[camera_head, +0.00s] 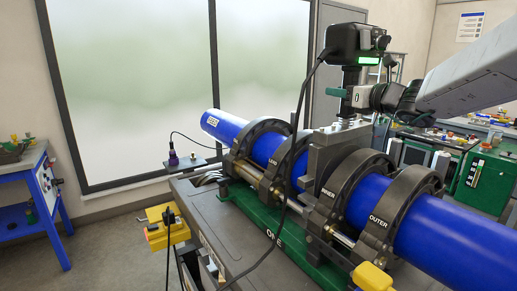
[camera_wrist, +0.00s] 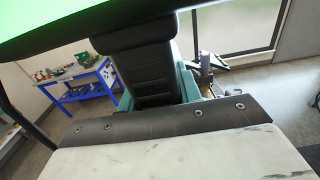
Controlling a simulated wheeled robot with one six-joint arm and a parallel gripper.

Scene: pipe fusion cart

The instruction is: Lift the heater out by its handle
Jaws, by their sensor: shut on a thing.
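The heater is a grey plate (camera_head: 330,150) standing upright between the two blue pipes, with a black box (camera_head: 355,40) with a green light on top. Its handle (camera_head: 351,78) runs between box and plate. My gripper (camera_head: 356,97) reaches in from the right and is shut on the handle. In the wrist view, the black handle (camera_wrist: 150,70) stands in the middle, above a dark bolted rim (camera_wrist: 150,123) and the plate's pale face (camera_wrist: 180,155). The plate's lower part is hidden by the clamps, so I cannot tell how deep it sits.
The left pipe (camera_head: 222,126) and right pipe (camera_head: 440,235) lie in dark ring clamps (camera_head: 375,190) on a green base (camera_head: 265,228). A black cable hangs from the box across the clamps. A blue workbench (camera_head: 25,190) stands left; a green cabinet (camera_head: 483,180) stands right.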

